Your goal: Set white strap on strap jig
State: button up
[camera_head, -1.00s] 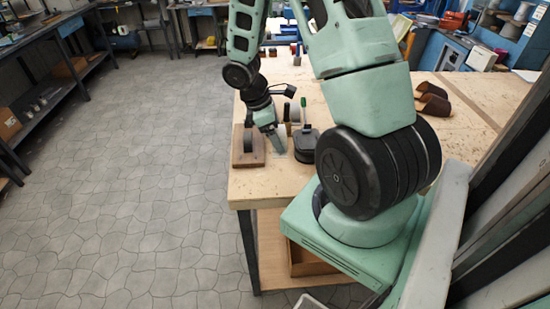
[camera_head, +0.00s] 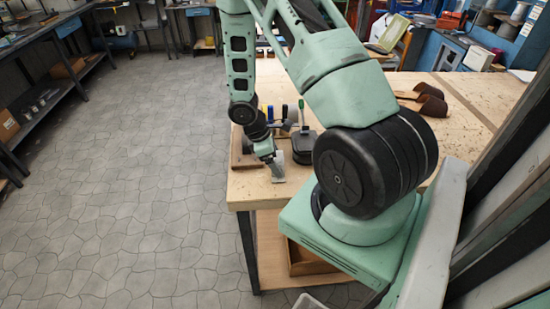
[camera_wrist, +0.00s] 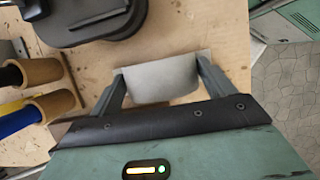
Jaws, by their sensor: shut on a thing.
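The white strap (camera_wrist: 162,80) is a pale, slightly curved band. It spans the gap between the two fingers of my gripper (camera_wrist: 160,88) in the wrist view, and the gripper is shut on it. In the head view my gripper (camera_head: 272,162) points down over the front left of the workbench, with the strap (camera_head: 279,171) at its tip. I cannot tell whether the strap touches the bench. A brown wooden block (camera_head: 236,157), apparently the strap jig, lies just left of the gripper. My arm hides much of it.
A black object (camera_head: 303,147) stands right of the gripper, close by; it also fills the top left of the wrist view (camera_wrist: 85,20). Blue and yellow handled tools (camera_wrist: 35,108) are behind. The workbench (camera_head: 250,195) is bare near its front edge.

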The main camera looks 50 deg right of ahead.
jog(key=shift+f, duration=0.1)
jog(key=o, duration=0.9)
jog(key=b+v, duration=0.2)
jog(key=v, duration=1)
jog(key=a+r+t, duration=0.1)
jog(key=a+r, duration=0.2)
jog(key=a, duration=0.5)
jog(key=s+a+r+t+y, duration=0.15)
jog(key=a+r, duration=0.35)
jog(key=a, duration=0.7)
jog(key=s+a+r, duration=0.1)
jog(key=s+a, duration=0.3)
jog(key=s+a+r+y, duration=0.1)
jog(key=s+a, duration=0.4)
jog(key=s+a+r+t+y, duration=0.1)
jog(key=s+a+r, duration=0.1)
jog(key=s+a, duration=0.2)
jog(key=shift+s+a+r, duration=0.1)
jog(key=shift+s+a, duration=0.3)
jog(key=shift+s, duration=0.15)
